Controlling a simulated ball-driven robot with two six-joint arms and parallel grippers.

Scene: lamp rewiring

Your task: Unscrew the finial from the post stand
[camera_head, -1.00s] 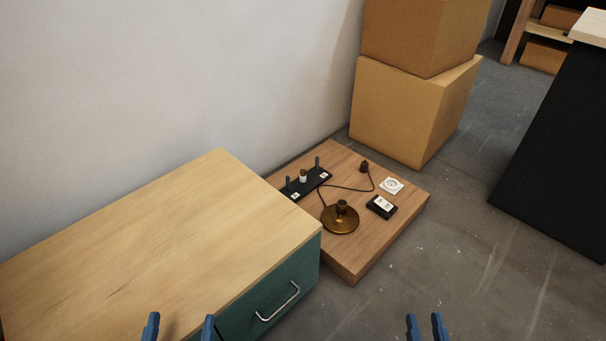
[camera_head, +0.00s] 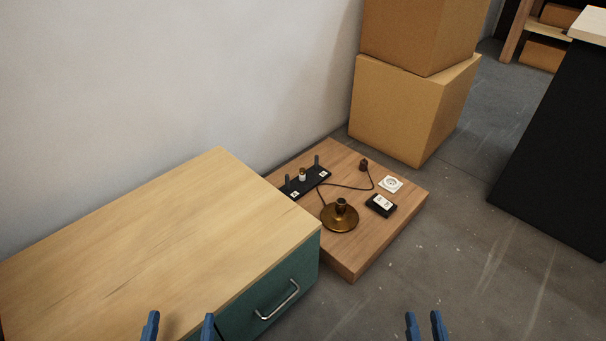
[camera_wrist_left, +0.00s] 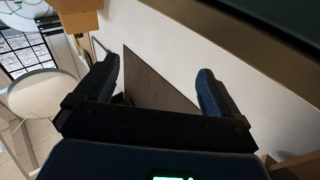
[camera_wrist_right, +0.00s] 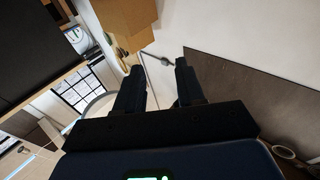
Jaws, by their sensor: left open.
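The post stand (camera_head: 317,179) is a black bar with upright posts, lying on a low wooden platform near the wall in the head view. A small pale and brass piece (camera_head: 302,175) stands on it between two dark posts; it looks like the finial, but it is too small to be sure. My left gripper (camera_head: 179,318) is open and empty at the bottom edge, in front of the cabinet. My right gripper (camera_head: 424,316) has its fingers apart with nothing between them, over the floor. Both grippers are well away from the stand. Neither wrist view clearly shows the stand.
The wooden platform (camera_head: 352,262) also holds a round brass lamp base (camera_head: 340,218), a dark cable with a small end piece (camera_head: 364,165), a white square (camera_head: 390,184) and a black box (camera_head: 381,205). A cabinet (camera_head: 150,240) stands left; cardboard boxes (camera_head: 400,110) stand behind.

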